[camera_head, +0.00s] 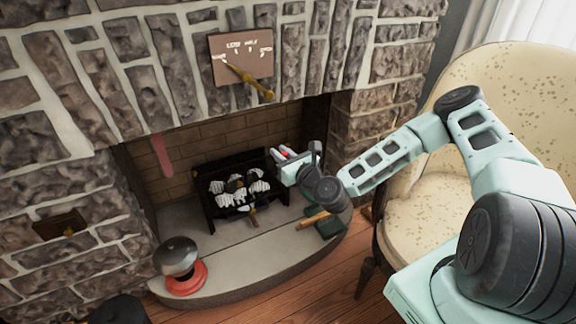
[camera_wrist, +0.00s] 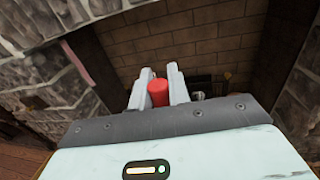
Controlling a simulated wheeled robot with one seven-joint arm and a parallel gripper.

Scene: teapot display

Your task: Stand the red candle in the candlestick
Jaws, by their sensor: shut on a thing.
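My gripper (camera_head: 283,155) is shut on the red candle (camera_wrist: 158,92), which stands between its two pale fingers in the wrist view. In the head view only a small bit of red shows at the fingers, beside the right part of the fireplace opening. The candle is held in the air, and its lower part is hidden by my gripper in the wrist view. I cannot make out the candlestick for certain in either view. A small shiny thing (camera_wrist: 198,95) lies beyond the right finger in the wrist view, too small to name.
A black grate (camera_head: 209,215) with pale logs stands in the fireplace. A silver domed thing (camera_head: 177,250) on a red base sits front left on the hearth (camera_head: 245,262). A dark box (camera_head: 331,228) and wooden stick (camera_head: 313,219) lie right. An armchair (camera_head: 420,215) stands near my arm.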

